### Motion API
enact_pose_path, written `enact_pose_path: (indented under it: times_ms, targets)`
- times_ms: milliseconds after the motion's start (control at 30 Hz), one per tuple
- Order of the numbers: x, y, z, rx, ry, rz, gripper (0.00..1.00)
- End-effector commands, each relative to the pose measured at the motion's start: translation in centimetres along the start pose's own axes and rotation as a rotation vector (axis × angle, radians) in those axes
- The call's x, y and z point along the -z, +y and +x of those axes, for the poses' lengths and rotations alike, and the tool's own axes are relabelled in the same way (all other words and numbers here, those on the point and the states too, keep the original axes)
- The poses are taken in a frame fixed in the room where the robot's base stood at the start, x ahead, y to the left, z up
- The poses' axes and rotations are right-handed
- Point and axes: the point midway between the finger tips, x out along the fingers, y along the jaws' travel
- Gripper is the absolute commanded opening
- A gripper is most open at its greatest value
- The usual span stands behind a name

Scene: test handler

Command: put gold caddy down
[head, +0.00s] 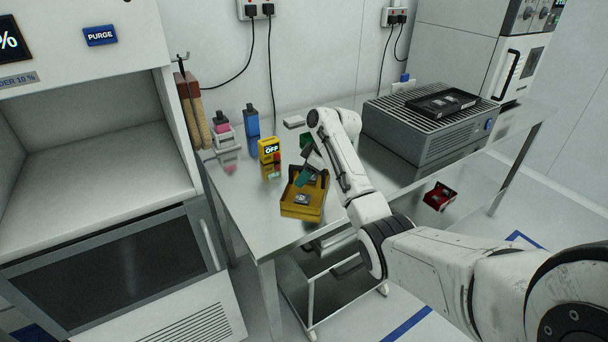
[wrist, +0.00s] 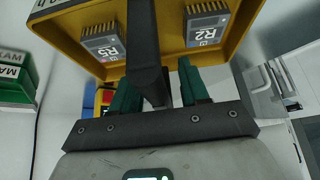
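The gold caddy (head: 301,208) is a yellow open tray with a dark upright handle, low over the front part of the steel table; whether its base touches the tabletop I cannot tell. It holds dark chips with pale labels. In the wrist view the caddy (wrist: 80,62) fills the top, with chips marked R5 (wrist: 105,42) and R2 (wrist: 207,24) in it. My gripper (wrist: 160,82) has green fingers on either side of the dark handle and appears shut on it. In the head view my gripper (head: 306,172) reaches the caddy from above, and the arm hides part of the surroundings.
A red caddy (head: 439,196) is at right, near a grey grille-topped unit (head: 420,128).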

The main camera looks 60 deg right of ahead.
Motion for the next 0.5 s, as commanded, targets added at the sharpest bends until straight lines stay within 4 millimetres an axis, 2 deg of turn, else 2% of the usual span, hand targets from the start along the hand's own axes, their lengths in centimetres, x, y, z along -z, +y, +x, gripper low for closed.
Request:
enact_pose_path:
  times_ms: [367, 500]
  targets:
    - [0.2, 0.1, -0.6, -0.002, 0.001, 0.0, 0.49]
    - [0.2, 0.1, -2.5, -0.003, 0.002, -0.001, 0.49]
